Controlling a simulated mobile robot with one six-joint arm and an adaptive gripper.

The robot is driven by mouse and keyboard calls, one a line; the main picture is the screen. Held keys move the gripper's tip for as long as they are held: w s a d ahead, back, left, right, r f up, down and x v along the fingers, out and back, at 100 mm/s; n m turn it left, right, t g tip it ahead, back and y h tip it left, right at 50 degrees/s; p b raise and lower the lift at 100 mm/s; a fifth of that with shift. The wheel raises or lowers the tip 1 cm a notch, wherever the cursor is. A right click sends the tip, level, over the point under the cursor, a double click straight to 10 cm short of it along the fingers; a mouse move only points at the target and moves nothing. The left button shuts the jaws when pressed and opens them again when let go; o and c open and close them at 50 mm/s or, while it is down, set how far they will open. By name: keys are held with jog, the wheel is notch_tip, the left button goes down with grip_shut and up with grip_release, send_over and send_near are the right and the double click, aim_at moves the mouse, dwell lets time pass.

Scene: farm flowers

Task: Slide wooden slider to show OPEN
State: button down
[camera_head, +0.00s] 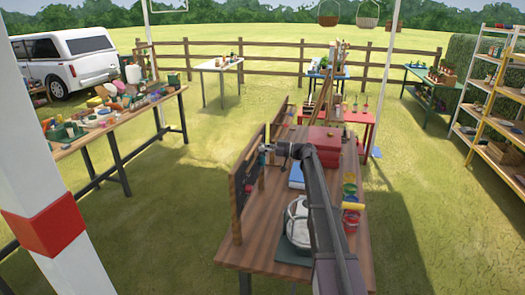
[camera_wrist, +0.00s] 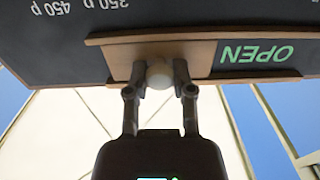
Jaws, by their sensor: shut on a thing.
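The wooden slider (camera_wrist: 203,55) is a light tan panel on a dark board (camera_wrist: 50,52) in the wrist view, which shows the board upside down. A pale round knob (camera_wrist: 159,75) sticks out from the slider. My gripper (camera_wrist: 160,92) is shut on this knob, one finger on each side. Green letters reading OPEN (camera_wrist: 257,54) show uncovered at the picture right of the slider. In the head view my gripper (camera_head: 267,149) is at the upright wooden board (camera_head: 240,195) on the table's left edge. The slider itself is too small to tell there.
The wooden table (camera_head: 262,230) holds a dark scale (camera_head: 293,250) with a white bowl-like thing, red boxes (camera_head: 325,140) and several coloured jars (camera_head: 350,190). A second, cluttered table (camera_head: 90,135) stands at the left. Grass is clear between the tables.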

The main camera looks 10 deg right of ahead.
jog(key=shift+w+d+r, duration=0.1)
jog(key=shift+w+d, duration=0.05)
jog(key=shift+w, duration=0.1)
jog(key=shift+c, duration=2.3)
grip_release()
jog(key=v, duration=1.2)
jog(key=shift+s, duration=0.15)
